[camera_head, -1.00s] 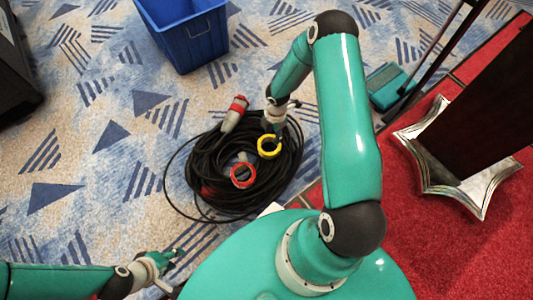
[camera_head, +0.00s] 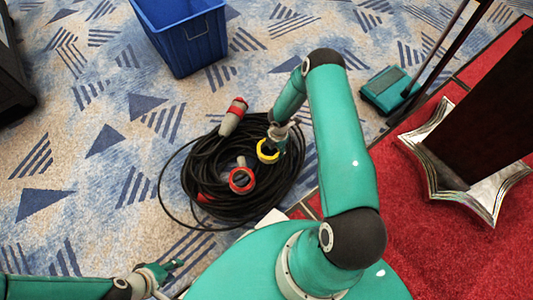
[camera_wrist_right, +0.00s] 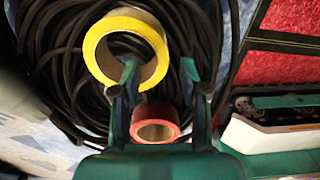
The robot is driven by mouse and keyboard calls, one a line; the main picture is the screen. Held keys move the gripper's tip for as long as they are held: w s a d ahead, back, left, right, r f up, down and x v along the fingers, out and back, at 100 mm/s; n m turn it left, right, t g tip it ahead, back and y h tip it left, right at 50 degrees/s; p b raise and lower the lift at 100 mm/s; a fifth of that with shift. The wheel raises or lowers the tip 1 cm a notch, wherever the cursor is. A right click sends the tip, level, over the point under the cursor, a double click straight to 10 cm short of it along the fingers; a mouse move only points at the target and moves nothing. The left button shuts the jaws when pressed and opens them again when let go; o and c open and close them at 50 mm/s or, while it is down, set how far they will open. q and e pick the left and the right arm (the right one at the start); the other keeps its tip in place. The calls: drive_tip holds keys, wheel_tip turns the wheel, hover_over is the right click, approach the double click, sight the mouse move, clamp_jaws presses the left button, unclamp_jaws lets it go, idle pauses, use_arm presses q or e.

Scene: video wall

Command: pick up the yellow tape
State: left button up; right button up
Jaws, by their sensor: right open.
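The yellow tape (camera_head: 260,152) is a ring lying on the coil of black cable in the head view. It also shows large in the right wrist view (camera_wrist_right: 91,52), with its pale inner core facing the camera. My right gripper (camera_head: 275,142) is open just above it, covering part of its right side. In the right wrist view my right gripper's fingers (camera_wrist_right: 160,78) stand apart, the left one overlapping the tape's lower right rim; contact cannot be told. My left gripper (camera_head: 170,276) is low at the left, away from the tape, its fingers apart.
A red tape (camera_head: 241,191) lies close to the yellow one on the black cable (camera_head: 205,155); it also shows between my right fingers in the wrist view (camera_wrist_right: 153,111). A red-and-grey plug (camera_head: 232,117) lies at the coil's edge. A blue bin (camera_head: 188,45) stands behind; patterned carpet is free at left.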

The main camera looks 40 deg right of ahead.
wheel_tip(320, 180, down, 5)
drive_tip(key=shift+s+b, duration=0.1)
drive_tip(key=shift+b, duration=0.95)
clamp_jaws()
